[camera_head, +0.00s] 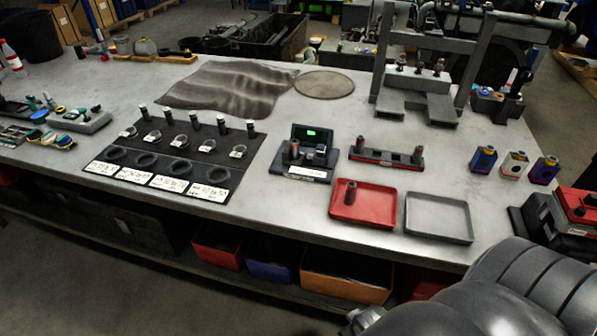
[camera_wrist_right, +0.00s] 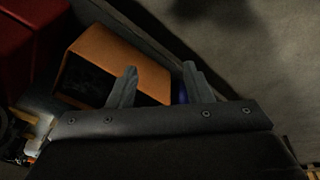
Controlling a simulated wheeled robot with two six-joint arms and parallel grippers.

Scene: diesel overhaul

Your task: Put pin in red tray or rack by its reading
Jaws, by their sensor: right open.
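A measuring gauge (camera_head: 303,152) with a small green display stands mid-table; the reading is too small to make out. A dark brownish pin (camera_head: 294,150) appears to stand on its left side. The red tray (camera_head: 375,216) lies to the right, with one pin (camera_head: 350,192) upright near its back left corner. Behind the tray is a dark red-edged rack (camera_head: 387,158) with a pin (camera_head: 360,144) at its left end and another (camera_head: 417,154) at its right. My right gripper (camera_wrist_right: 158,84) is open and empty, low by the table's front. My left gripper is out of view.
A grey tray (camera_head: 439,218) sits right of the red one. A black mat (camera_head: 180,150) with rings, dark pins and white labels lies left. Bottles (camera_head: 514,164) and a red-black box (camera_head: 570,215) are at right. An orange bin (camera_head: 347,274) is under the table.

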